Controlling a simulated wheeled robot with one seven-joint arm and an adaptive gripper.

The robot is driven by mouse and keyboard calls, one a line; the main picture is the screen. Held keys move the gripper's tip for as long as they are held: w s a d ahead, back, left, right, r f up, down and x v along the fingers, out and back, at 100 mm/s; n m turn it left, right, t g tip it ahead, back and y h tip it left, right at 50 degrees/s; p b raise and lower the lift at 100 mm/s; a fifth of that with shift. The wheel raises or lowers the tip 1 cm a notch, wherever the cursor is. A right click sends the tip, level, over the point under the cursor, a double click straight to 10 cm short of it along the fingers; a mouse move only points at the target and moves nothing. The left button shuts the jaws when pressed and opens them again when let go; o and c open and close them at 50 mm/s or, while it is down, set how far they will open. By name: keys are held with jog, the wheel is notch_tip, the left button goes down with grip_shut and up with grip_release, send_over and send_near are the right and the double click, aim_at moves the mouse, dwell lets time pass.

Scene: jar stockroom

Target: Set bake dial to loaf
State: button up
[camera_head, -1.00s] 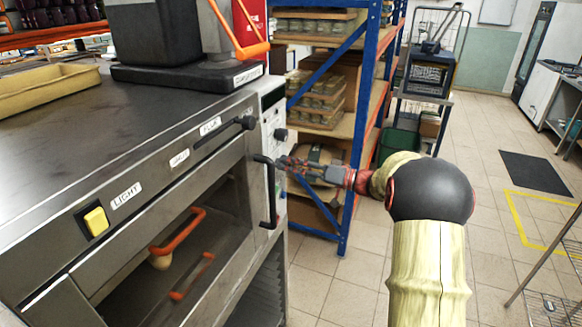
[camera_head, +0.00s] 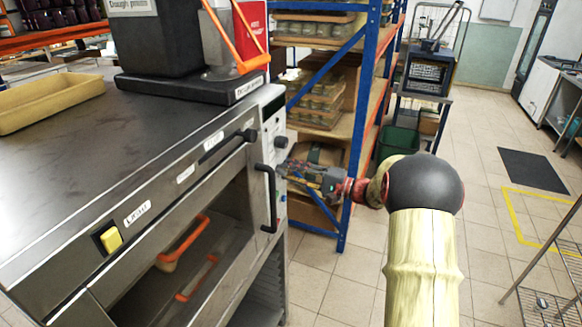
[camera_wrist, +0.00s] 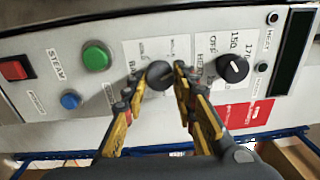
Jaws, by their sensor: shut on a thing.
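The bake dial (camera_wrist: 158,75) is a dark round knob on the oven's pale control panel (camera_wrist: 205,27). In the wrist view my gripper (camera_wrist: 165,78) has its two yellow-and-black fingers on either side of this knob, shut on it. White labels around the dial show, one starting "BA", but the fingers hide parts and the small print is unreadable. Which label the dial points at cannot be told. In the head view my gripper (camera_head: 284,170) reaches the panel from the right, and the dial is hidden behind it.
The heat dial (camera_wrist: 233,68) sits beside the bake dial. A green button (camera_wrist: 96,55), blue button (camera_wrist: 70,101) and red switch (camera_wrist: 15,70) are on the panel. The oven door handle (camera_head: 268,200) is close to my gripper. A blue-framed shelf (camera_head: 350,190) stands behind my arm.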

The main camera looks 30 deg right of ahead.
jog(key=m+p, duration=1.6)
jog(key=m, duration=0.1)
jog(key=shift+s+a+m+h, duration=0.1)
jog(key=shift+m+h, duration=0.2)
jog(key=shift+h, duration=0.1)
jog(key=m+p, duration=0.3)
jog(key=m, duration=0.1)
jog(key=shift+f, duration=0.1)
jog(key=shift+f+m+p, duration=0.1)
jog(key=shift+m+p, duration=0.2)
jog(key=o, duration=1.2)
jog(key=shift+c, duration=0.2)
